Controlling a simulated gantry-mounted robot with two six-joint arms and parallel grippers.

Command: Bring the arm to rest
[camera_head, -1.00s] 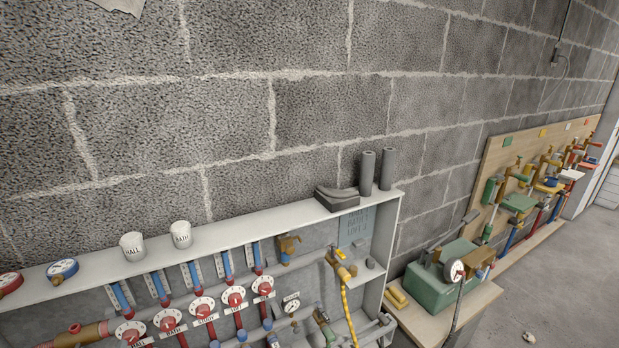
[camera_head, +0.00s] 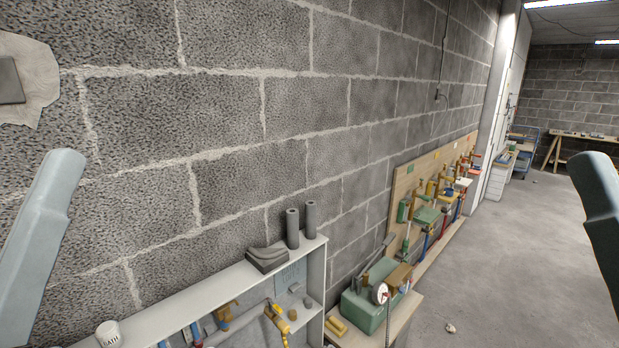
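A pale grey part of my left arm (camera_head: 40,245) rises at the left edge of the head view. A darker grey part of my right arm (camera_head: 601,215) shows at the right edge. Both are apart from the wall and the shelf unit. Neither gripper is in view, so what they do or hold is hidden.
A white shelf unit (camera_head: 318,262) with valves and pipes stands below the block wall, topped by two grey tubes (camera_head: 293,228) and a white cup (camera_head: 109,334). A green box (camera_head: 364,310) sits on a bench to its right. A wooden tool board (camera_head: 400,185) stands beyond. Open concrete floor (camera_head: 520,260) lies right.

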